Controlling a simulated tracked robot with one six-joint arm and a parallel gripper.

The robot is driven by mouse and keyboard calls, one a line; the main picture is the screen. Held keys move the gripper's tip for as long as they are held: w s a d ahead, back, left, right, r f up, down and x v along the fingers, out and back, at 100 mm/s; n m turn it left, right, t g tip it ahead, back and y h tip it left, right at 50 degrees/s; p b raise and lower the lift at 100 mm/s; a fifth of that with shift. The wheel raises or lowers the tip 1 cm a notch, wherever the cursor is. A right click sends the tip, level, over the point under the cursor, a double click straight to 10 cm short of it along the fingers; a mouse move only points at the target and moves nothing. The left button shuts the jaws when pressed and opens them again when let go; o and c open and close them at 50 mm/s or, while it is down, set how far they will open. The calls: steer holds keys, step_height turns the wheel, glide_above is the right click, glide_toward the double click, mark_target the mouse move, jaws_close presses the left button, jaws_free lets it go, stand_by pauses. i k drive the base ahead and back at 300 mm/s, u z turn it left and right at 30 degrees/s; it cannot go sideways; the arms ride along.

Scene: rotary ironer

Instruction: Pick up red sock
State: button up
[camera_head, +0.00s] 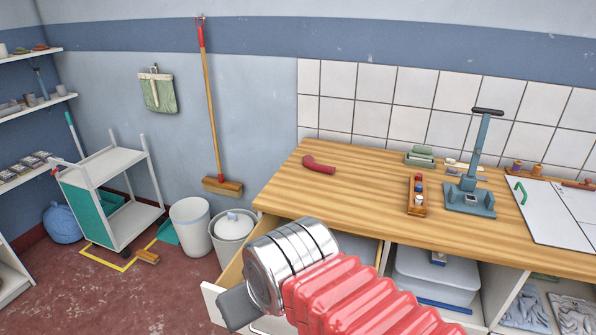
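The red sock (318,165) is a small, bent red shape lying on the wooden worktop (350,198), near its back left part. My arm, with a red ribbed sleeve and a shiny metal wrist, reaches in from the bottom right. My gripper (238,307) shows only as a dark grey part at the lower left of the wrist, below and in front of the worktop's left end. It is well apart from the sock. Its fingers are not clearly visible, so I cannot tell if they are open or shut.
A drawer (213,302) is pulled out below the worktop's left end, partly behind my wrist. A small rack of spools (417,196) and a blue-grey press (470,198) stand right of the sock. A white bin (190,228) and a trolley (125,228) stand left.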

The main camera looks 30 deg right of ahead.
mark_target(308, 161)
steer(key=u, duration=0.4)
steer(key=k, duration=0.55)
steer(key=u, duration=0.7)
steer(key=k, duration=0.45)
steer(key=u, duration=0.1)
steer(key=i, duration=1.55)
steer(key=z, duration=0.5)
steer(key=i, duration=0.75)
steer(key=z, duration=0.45)
steer(key=i, duration=0.85)
steer(key=z, duration=0.7)
steer(key=i, duration=0.65)
steer(key=z, duration=0.4)
